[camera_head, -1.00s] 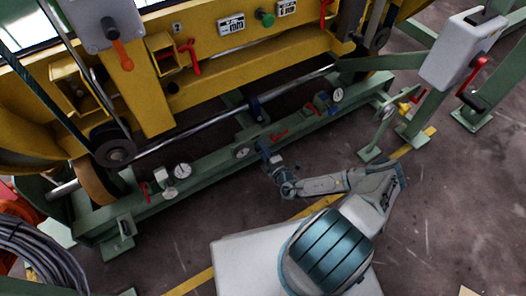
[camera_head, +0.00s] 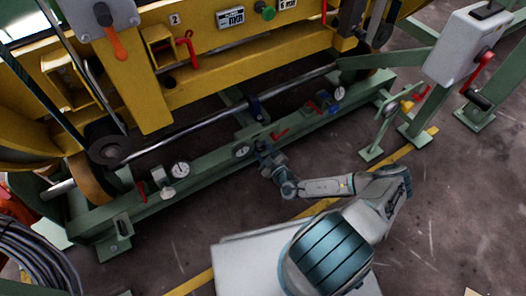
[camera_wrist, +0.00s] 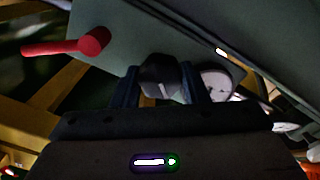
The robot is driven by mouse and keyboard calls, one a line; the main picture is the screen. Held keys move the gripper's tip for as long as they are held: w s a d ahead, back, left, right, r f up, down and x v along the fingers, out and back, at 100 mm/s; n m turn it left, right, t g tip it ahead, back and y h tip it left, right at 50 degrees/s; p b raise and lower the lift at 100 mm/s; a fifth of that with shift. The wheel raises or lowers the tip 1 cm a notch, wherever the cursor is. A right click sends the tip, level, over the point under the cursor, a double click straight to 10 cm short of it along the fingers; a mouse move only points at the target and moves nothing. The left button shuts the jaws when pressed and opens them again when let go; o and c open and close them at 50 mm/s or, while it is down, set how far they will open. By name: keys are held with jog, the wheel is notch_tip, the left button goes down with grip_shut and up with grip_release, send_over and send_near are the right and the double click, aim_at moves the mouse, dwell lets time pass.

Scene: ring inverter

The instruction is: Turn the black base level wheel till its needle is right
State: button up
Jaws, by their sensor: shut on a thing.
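The black wheel (camera_wrist: 158,75) is a small dark knob on the green base beam, between the two blue fingers of my gripper (camera_wrist: 160,88) in the wrist view. My gripper is shut on it. A round white dial (camera_wrist: 217,82) sits just right of the fingers in the wrist view, partly covered by the right finger; its needle is too dim to read. In the head view my gripper (camera_head: 262,152) reaches the green beam (camera_head: 208,172) beside a small white dial (camera_head: 241,151). The wheel is hidden there by my gripper.
A red handle (camera_wrist: 68,45) stands left of the fingers in the wrist view. Other dials, one at left (camera_head: 180,169) and one at right (camera_head: 339,93), sit along the beam. The yellow machine frame (camera_head: 215,75) rises behind.

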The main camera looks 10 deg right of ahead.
jog(key=shift+f+m+b, duration=0.15)
jog(key=shift+m+b, duration=0.3)
jog(key=shift+m, duration=1.15)
jog(key=o, duration=1)
jog(key=shift+c, duration=0.2)
jog(key=shift+s, duration=0.1)
